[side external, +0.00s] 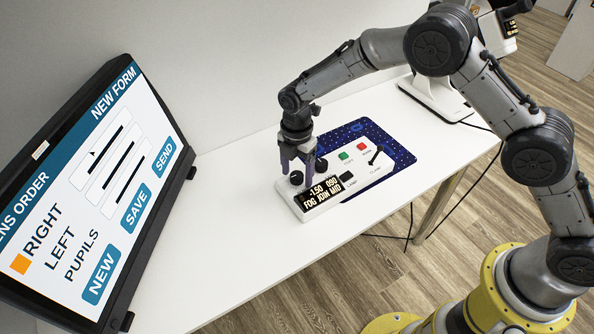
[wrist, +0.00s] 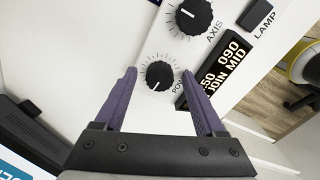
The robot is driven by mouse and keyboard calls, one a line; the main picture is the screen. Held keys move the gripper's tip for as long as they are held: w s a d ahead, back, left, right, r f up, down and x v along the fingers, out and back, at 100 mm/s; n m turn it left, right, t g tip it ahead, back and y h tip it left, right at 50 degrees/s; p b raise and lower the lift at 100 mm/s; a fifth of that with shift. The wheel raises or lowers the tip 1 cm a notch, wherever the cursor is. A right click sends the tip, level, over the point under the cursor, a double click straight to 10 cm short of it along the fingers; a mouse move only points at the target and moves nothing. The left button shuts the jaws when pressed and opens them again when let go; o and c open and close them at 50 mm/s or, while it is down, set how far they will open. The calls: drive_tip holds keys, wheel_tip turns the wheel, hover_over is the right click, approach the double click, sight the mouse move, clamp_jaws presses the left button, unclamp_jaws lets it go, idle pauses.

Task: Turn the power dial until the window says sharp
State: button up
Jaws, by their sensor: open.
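The power dial (wrist: 159,76) is a black ribbed knob with tick marks around it, on a white control box (side external: 290,206). In the side view the dial (side external: 296,178) sits at the box's near left. My gripper (wrist: 159,72) is open, with one purple finger on each side of the dial; contact cannot be told. In the side view my gripper (side external: 299,169) points down over it. The window (side external: 322,192) reads "-1.50 090" above "FOG JOIN MID". In the wrist view the window (wrist: 222,66) is partly covered by the right finger.
The axis dial (wrist: 194,16) is beside the power dial. The black lamp button (side external: 347,177), green button (side external: 343,156), red button (side external: 362,147) and a lever (side external: 376,156) are farther along. A dotted blue mat (side external: 399,157) lies there. A large screen (side external: 90,190) stands left.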

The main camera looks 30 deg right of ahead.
drive_tip(key=shift+c, duration=0.2)
clamp_jaws()
